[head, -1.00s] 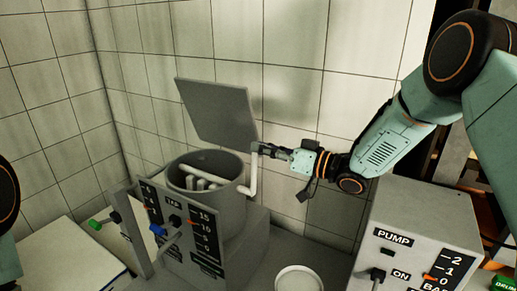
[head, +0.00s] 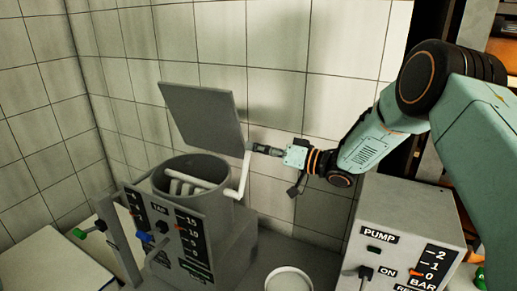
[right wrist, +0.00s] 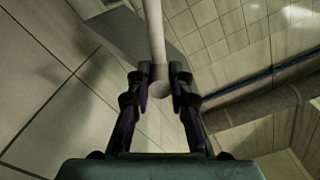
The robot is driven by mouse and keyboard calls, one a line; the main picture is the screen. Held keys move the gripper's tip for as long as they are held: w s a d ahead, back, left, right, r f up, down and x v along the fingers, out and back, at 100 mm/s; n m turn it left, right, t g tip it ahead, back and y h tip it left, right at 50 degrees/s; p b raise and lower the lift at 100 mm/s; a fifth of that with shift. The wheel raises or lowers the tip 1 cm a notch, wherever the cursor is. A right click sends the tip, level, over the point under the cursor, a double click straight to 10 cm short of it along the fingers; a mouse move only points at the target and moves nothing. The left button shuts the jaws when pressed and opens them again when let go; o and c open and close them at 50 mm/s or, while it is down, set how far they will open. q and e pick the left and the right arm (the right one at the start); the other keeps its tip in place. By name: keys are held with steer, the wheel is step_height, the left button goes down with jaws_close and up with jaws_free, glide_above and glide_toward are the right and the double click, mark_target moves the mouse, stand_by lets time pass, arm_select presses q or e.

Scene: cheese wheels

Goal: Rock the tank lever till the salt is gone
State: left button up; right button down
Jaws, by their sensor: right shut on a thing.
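The grey round tank (head: 222,212) stands with its square lid (head: 203,115) raised. White paddle bars (head: 190,183) show inside it; I cannot make out any salt. The white cranked lever (head: 243,178) rises beside the tank's right side. My right gripper (head: 258,148) is shut on the lever's upper end, reaching in from the right. In the right wrist view, the lever (right wrist: 154,35) runs between the two fingers (right wrist: 160,80). My left gripper is out of view.
A dark tap panel (head: 190,240) with a scale and a blue knob (head: 146,237) stands before the tank. A pump box (head: 392,217) is at right, a white round container (head: 288,280) at bottom centre. The tiled wall (head: 280,50) closes the back.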

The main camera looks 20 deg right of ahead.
steer(key=c, duration=1.7)
jaws_free()
steer(key=o, duration=0.5)
steer(key=shift+w+f, duration=0.15)
steer(key=shift+w, duration=0.05)
steer(key=shift+s, duration=0.15)
steer(key=shift+s+d, duration=0.15)
steer(key=v, duration=1.1)
steer(key=shift+d, duration=0.2)
steer(key=shift+s, duration=0.2)
